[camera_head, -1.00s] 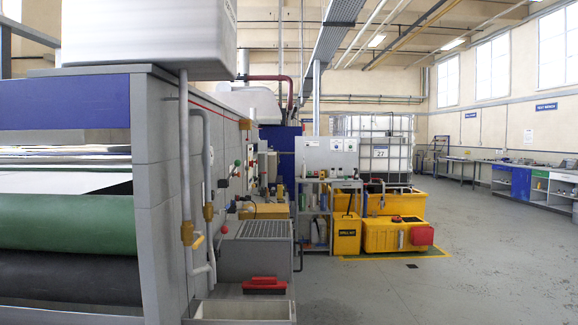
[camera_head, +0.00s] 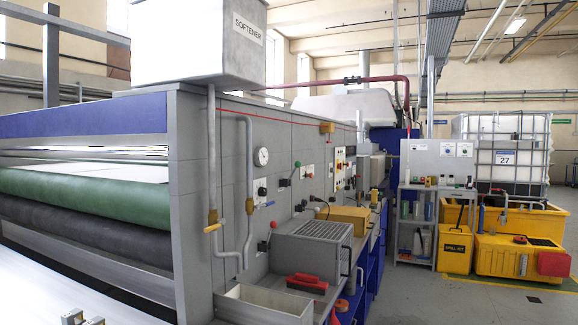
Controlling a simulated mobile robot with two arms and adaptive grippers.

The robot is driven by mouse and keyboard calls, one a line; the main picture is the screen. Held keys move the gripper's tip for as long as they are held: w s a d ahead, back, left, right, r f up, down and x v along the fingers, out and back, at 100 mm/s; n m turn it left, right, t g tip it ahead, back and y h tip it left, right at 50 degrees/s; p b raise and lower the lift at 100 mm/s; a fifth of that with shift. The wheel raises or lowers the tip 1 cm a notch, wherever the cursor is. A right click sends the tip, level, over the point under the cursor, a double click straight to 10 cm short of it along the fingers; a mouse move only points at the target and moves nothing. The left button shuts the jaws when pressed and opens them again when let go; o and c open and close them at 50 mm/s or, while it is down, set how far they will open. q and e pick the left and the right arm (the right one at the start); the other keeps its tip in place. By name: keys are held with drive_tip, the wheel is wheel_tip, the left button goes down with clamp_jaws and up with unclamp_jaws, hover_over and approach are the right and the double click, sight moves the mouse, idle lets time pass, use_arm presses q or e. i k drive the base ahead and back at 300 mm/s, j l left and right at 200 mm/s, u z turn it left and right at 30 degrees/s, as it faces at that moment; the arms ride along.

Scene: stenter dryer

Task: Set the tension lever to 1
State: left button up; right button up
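The grey side panel (camera_head: 240,145) of the machine carries several controls. A lever with a red knob (camera_head: 273,225) sticks up low on the panel, behind the grey grated box. A lever with a green knob (camera_head: 297,165) stands higher and further along. A small blue handle (camera_head: 270,204) sits between them. I cannot tell which of these is the tension lever, and no scale numbers or setting are readable. Neither of my grippers can be made out. Small metallic parts (camera_head: 82,318) show at the bottom left edge, too cut off to identify.
A white softener tank (camera_head: 205,45) overhangs pipes (camera_head: 212,150) at the near corner. A grated box (camera_head: 312,245), a red-handled item (camera_head: 307,282) and an open tray (camera_head: 262,305) line the panel's foot. Rollers (camera_head: 90,200) fill the left. Open floor (camera_head: 470,305) lies at right.

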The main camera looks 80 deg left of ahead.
sight(297, 164)
drive_tip(key=i+u, duration=0.3)
drive_tip(key=u, duration=0.15)
drive_tip(key=i+u, duration=0.25)
drive_tip(key=u, duration=0.2)
drive_tip(key=i+l+u, duration=0.15)
drive_tip(key=i+u, duration=0.15)
drive_tip(key=u, duration=0.15)
